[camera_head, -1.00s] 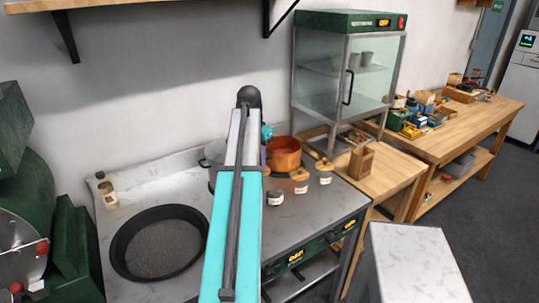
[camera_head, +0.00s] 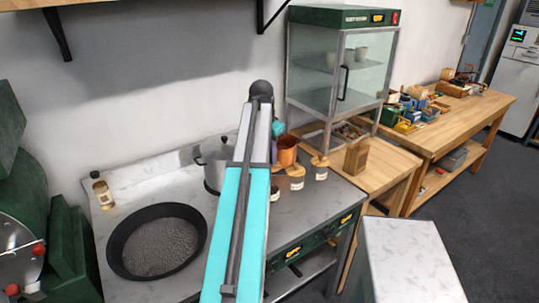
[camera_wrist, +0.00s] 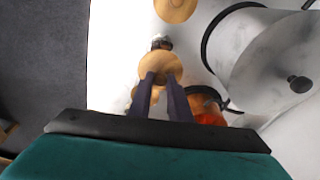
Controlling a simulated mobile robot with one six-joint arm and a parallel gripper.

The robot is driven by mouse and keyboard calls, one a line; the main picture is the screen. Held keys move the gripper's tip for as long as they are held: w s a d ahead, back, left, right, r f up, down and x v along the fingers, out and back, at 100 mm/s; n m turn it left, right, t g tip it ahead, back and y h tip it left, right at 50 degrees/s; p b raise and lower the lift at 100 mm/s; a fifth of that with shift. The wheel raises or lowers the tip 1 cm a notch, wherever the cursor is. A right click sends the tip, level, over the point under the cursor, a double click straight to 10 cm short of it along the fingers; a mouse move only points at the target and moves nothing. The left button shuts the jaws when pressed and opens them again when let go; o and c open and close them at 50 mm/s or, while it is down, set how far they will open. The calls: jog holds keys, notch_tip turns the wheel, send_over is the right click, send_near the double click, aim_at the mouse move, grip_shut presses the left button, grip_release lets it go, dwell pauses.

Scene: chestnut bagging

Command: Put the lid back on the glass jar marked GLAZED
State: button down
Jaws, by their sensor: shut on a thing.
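In the wrist view, the two dark purple fingers of my gripper (camera_wrist: 162,80) are shut on a round wooden lid (camera_wrist: 160,66). A small jar (camera_wrist: 161,43) shows just beyond the lid, partly covered by it; I cannot tell whether they touch. In the head view, two labelled jars with wooden tops, a nearer one (camera_head: 297,183) and a farther one (camera_head: 320,173), stand right of my arm. Their labels are too small to read, so I cannot tell which is GLAZED. My arm hides the held lid and most of my gripper there.
A copper pot (camera_head: 288,152) stands behind the jars, and a grey lidded pot (camera_head: 214,165) stands left of my arm. A wide black pan (camera_head: 116,258) lies front left. A wooden block (camera_head: 356,159) and a glass cabinet (camera_head: 340,75) stand to the right.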

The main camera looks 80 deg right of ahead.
jog(key=shift+f+b, duration=1.15)
jog(key=shift+f, duration=0.6)
jog(key=shift+f+b, duration=0.3)
jog(key=shift+f, duration=0.85)
jog(key=shift+p, duration=0.5)
jog(key=shift+f+p, duration=0.2)
jog(key=shift+p, duration=0.15)
dwell(1.6)
jog(key=c, duration=1.1)
grip_release()
jog(key=shift+r, duration=0.1)
jog(key=shift+r+p, duration=2.35)
jog(key=shift+r, duration=1.1)
